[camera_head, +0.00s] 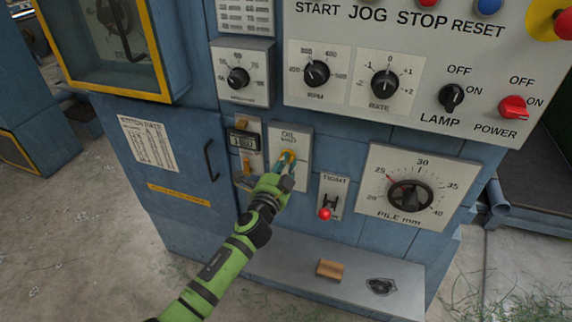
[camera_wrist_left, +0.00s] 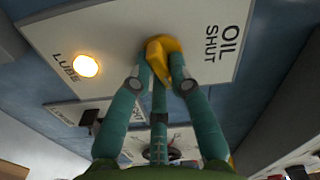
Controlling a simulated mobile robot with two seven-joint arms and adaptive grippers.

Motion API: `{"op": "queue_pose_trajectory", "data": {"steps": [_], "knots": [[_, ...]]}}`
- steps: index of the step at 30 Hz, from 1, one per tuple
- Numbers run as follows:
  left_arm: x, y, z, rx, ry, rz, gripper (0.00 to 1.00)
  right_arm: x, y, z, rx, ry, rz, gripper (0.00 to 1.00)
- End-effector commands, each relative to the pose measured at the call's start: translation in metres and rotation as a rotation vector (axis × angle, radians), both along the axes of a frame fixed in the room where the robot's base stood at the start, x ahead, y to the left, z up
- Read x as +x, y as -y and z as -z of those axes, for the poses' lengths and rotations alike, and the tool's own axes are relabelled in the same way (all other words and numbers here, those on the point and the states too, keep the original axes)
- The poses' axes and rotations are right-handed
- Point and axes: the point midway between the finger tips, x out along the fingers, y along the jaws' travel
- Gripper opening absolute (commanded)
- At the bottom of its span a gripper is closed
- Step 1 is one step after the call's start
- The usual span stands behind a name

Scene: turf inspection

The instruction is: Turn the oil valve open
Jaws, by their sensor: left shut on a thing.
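The yellow oil valve (camera_head: 289,155) sits on a pale plate (camera_head: 279,144) marked OIL on the front of the blue machine. My left gripper (camera_head: 286,163) reaches up to it from below and covers part of it. The words OIL SHUT stand on the plate beside the knob. My right gripper is not in view.
A lit LUBE lamp (camera_wrist_left: 86,66) is on the same plate. A ledge (camera_head: 300,285) below carries a wooden block (camera_head: 331,269).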

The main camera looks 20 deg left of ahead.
Motion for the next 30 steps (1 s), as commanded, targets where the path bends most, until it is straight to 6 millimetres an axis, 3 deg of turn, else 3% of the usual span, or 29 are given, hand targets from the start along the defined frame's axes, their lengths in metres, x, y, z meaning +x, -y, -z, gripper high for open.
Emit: {"op": "queue_pose_trajectory", "data": {"steps": [13, 30], "knots": [[0.0001, -0.0009, 0.0010, 0.272, 0.010, 0.001, 0.00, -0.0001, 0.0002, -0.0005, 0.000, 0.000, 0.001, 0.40], [0.0002, -0.0015, 0.0015, 0.329, 0.011, 0.000, 0.00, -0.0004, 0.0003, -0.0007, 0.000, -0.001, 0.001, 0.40]]}}
